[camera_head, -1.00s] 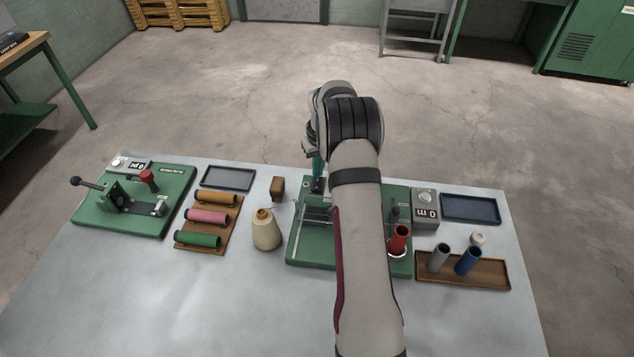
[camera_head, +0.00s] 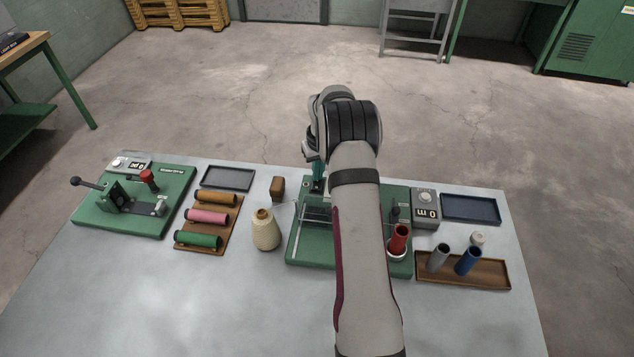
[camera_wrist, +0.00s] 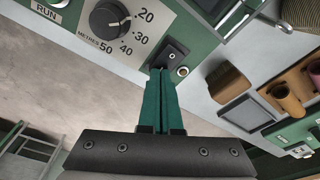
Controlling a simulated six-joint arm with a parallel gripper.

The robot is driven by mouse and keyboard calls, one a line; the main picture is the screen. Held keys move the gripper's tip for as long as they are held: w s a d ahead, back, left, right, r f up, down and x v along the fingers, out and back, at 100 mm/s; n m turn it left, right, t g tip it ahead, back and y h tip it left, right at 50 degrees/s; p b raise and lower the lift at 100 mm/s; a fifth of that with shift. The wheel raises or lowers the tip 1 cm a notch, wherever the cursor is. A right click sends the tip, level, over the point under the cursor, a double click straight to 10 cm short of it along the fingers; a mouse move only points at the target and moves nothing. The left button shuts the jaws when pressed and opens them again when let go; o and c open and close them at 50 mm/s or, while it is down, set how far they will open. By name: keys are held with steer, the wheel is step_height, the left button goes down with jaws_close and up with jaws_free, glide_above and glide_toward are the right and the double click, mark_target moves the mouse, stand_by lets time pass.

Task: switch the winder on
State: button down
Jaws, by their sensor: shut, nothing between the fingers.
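The winder (camera_head: 308,253) has a green base on the right half of the table, partly hidden behind my arm. Its grey display box (camera_head: 425,201) reads 0 m. In the wrist view its panel shows a black rocker switch (camera_wrist: 174,53) with a white round mark, next to a black metres dial (camera_wrist: 108,18) and a RUN label. My gripper (camera_wrist: 160,72) has green fingers, shut and empty, with the tips right at the switch's near edge. I cannot tell whether they touch it. In the head view my gripper (camera_head: 317,186) is over the winder's back edge.
A red tube (camera_head: 399,238) stands at the winder's front right. A thread cone (camera_head: 265,232) and a brown block (camera_head: 278,188) stand to its left. A wooden rack (camera_head: 491,277) holds grey and blue tubes at right. The front of the table is clear.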

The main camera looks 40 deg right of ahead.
steer(key=shift+f, duration=0.1)
step_height(320, 180, up, 7)
steer(key=shift+f, duration=0.15)
steer(key=shift+r, duration=0.2)
stand_by(0.4)
